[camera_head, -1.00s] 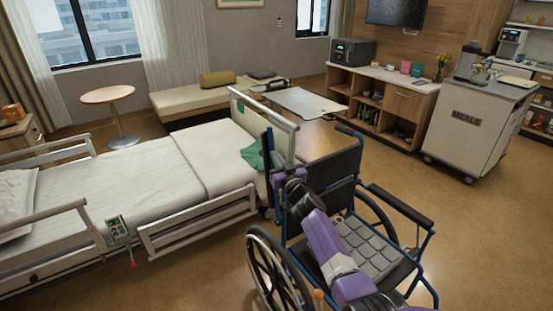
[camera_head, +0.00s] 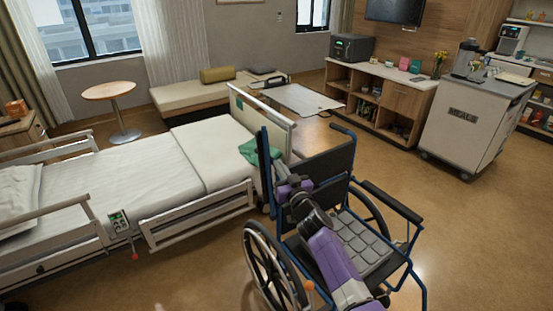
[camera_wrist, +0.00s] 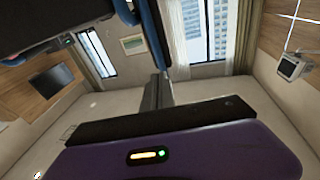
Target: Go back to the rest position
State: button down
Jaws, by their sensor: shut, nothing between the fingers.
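My gripper shows in the wrist view (camera_wrist: 158,92), its purple housing at the bottom and its two grey fingers together with nothing between them. In the head view my purple and grey arm reaches up across the wheelchair (camera_head: 345,165), and my wrist is in front of its backrest, at the left. The fingertips are hard to make out there. Blue tubes and dark parts, apparently of the wheelchair, show close to the fingers at the top of the wrist view. I cannot tell whether they touch.
The bed (camera_head: 130,190) stands left of the wheelchair, with a green cloth (camera_head: 262,150) at its foot end. A meal cart (camera_head: 470,120) stands at the right. An overbed table (camera_head: 300,98) is behind the wheelchair. The floor at the right front is clear.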

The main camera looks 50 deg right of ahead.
jog(key=s, duration=0.1)
jog(key=s+a+p, duration=0.1)
jog(key=s+a, duration=0.1)
jog(key=shift+s+r+p, duration=0.3)
jog(key=shift+s+r, duration=0.05)
jog(key=s+a+n+y+b, duration=0.1)
jog(key=s+a, duration=0.9)
jog(key=a, duration=0.2)
jog(key=s+a+n+y, duration=0.1)
jog(key=s+a, duration=0.8)
jog(key=a, duration=0.3)
jog(key=s+a+n+y, duration=0.1)
jog(key=s+a+y, duration=0.1)
jog(key=s+a, duration=0.2)
jog(key=s+a+n+g+y+b, duration=0.1)
jog(key=s+a, duration=0.3)
jog(key=s, duration=0.6)
jog(key=s+a+n+g+y+b, duration=0.1)
jog(key=s+a+y, duration=0.2)
jog(key=s, duration=0.4)
jog(key=shift+s+a+r+n+y, duration=0.15)
jog(key=shift+s+a+n+y, duration=0.25)
jog(key=shift+a, duration=0.45)
